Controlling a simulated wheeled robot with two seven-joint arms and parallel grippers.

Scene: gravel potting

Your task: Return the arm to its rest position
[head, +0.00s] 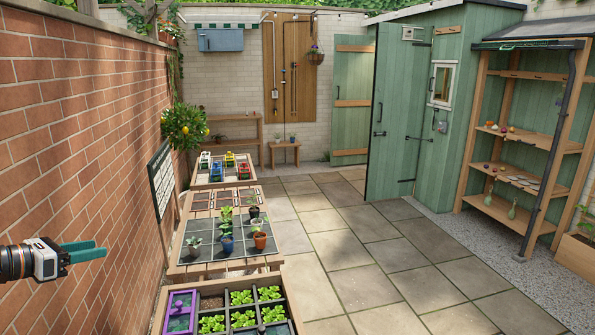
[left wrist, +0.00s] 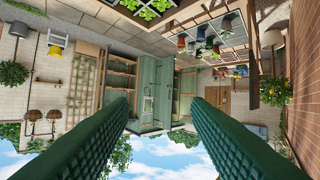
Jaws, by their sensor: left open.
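My left gripper (head: 100,250) is at the left of the head view, in front of the brick wall and left of the benches. Its two green fingers point right. In the left wrist view the same gripper (left wrist: 159,102) has its fingers wide apart with nothing between them. That view is upside down, with sky at the bottom. The gripper touches nothing that I can see. My right gripper does not clearly show in either view.
A planter with leafy seedlings (head: 212,324) and a purple-framed box (head: 180,312) is at the bottom. Behind it, a bench (head: 190,268) holds potted plants (head: 227,244). The brick wall (head: 80,130) runs close on the left. The paved floor (head: 375,255) is open.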

